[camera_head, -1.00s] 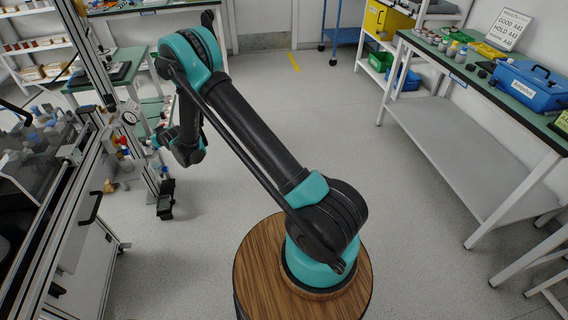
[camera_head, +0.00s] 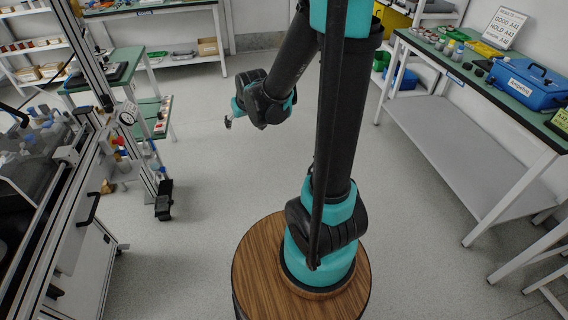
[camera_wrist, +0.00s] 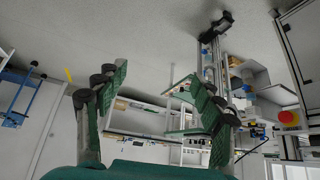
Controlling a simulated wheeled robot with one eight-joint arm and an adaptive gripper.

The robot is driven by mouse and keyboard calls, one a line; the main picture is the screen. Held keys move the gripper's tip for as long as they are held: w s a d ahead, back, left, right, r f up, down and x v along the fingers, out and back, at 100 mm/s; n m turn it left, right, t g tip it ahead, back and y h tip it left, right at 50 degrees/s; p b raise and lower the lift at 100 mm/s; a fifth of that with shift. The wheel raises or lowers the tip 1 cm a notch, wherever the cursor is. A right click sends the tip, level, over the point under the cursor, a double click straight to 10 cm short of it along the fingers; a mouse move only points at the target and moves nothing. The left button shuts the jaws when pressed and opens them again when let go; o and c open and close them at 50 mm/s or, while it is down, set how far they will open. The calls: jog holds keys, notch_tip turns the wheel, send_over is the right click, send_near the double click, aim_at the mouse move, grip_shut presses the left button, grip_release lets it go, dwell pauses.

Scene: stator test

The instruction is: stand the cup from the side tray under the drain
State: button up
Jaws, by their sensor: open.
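My gripper (camera_head: 229,118) hangs in the air over the open floor, right of the machine bench, and looks small and partly blurred in the head view. In the wrist view its two green-padded fingers (camera_wrist: 157,82) stand wide apart with nothing between them. I cannot make out the cup in either view. A small green-topped side surface (camera_head: 150,118) with small items stands beside the machine frame; I cannot tell whether it is the side tray. The drain cannot be picked out among the machine's parts.
A metal-framed machine (camera_head: 75,170) with bottles and fittings fills the left. A long bench (camera_head: 490,85) with a blue case (camera_head: 528,84) runs along the right. The floor between is clear. The wrist view shows a red button (camera_wrist: 288,117) at right.

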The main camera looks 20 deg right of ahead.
jog(key=s+d+f+g, duration=0.1)
jog(key=s+d, duration=0.2)
jog(key=s, duration=0.4)
jog(key=s+d+f+m, duration=0.1)
jog(key=s+d, duration=0.2)
jog(key=s, duration=0.4)
jog(key=s+d+f+m+g+h, duration=0.1)
jog(key=s+d, duration=0.1)
jog(key=s, duration=0.4)
jog(key=shift+s+d+f+g, duration=0.25)
jog(key=shift+s+d+g, duration=0.05)
jog(key=shift+s+d, duration=0.1)
jog(key=shift+a, duration=0.1)
